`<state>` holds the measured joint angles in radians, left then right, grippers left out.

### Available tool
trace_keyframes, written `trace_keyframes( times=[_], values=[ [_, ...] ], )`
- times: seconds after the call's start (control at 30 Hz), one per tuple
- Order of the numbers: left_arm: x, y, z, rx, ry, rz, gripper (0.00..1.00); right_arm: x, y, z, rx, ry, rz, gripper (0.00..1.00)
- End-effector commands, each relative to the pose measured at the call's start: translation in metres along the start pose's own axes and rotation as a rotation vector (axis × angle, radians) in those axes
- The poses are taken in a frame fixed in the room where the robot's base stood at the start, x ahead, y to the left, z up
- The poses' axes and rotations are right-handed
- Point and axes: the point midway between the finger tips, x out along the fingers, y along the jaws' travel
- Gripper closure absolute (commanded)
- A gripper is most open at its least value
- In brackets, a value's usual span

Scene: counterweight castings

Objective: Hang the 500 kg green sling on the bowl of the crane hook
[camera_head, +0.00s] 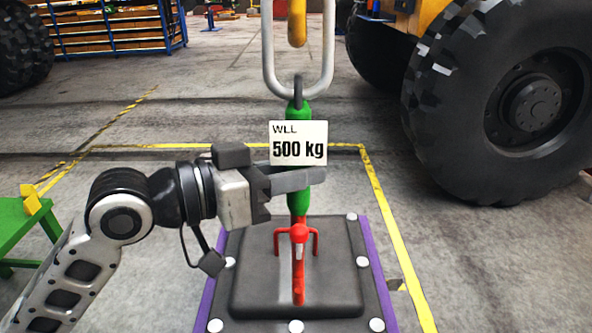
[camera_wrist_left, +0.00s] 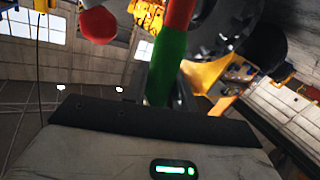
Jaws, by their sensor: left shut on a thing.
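The green sling (camera_head: 299,201) hangs upright in the middle of the head view, with a white "WLL 500 kg" tag (camera_head: 298,143) on it. A grey eye (camera_head: 298,88) at its top meets the bottom of a long grey link (camera_head: 268,65). The yellow crane hook (camera_head: 297,25) shows inside the link; the link's top is out of view, so I cannot tell whether it rests in the bowl. My left gripper (camera_head: 298,180) is shut on the green sling just below the tag. The sling (camera_wrist_left: 166,65) also shows in the left wrist view. The right gripper is not in view.
A dark casting (camera_head: 255,285) with red fittings (camera_head: 299,240) lies below the sling on a base with purple edges. A large wheel (camera_head: 520,105) stands at right. A green stand (camera_head: 22,225) is at left. Yellow lines mark the open floor.

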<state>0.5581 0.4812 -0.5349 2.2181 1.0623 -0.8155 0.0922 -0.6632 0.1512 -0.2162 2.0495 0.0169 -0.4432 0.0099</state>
Motion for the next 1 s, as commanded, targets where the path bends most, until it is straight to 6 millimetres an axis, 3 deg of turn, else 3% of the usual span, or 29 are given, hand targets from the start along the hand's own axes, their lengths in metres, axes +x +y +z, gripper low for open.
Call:
trace_keyframes(
  times=[0.5,1.0],
  values=[
    [0.003,-0.007,0.021,0.002,0.009,-0.001,1.0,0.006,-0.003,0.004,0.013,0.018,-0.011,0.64],
    [0.003,-0.009,0.028,0.003,0.011,-0.001,1.0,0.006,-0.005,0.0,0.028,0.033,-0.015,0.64]
  ],
)
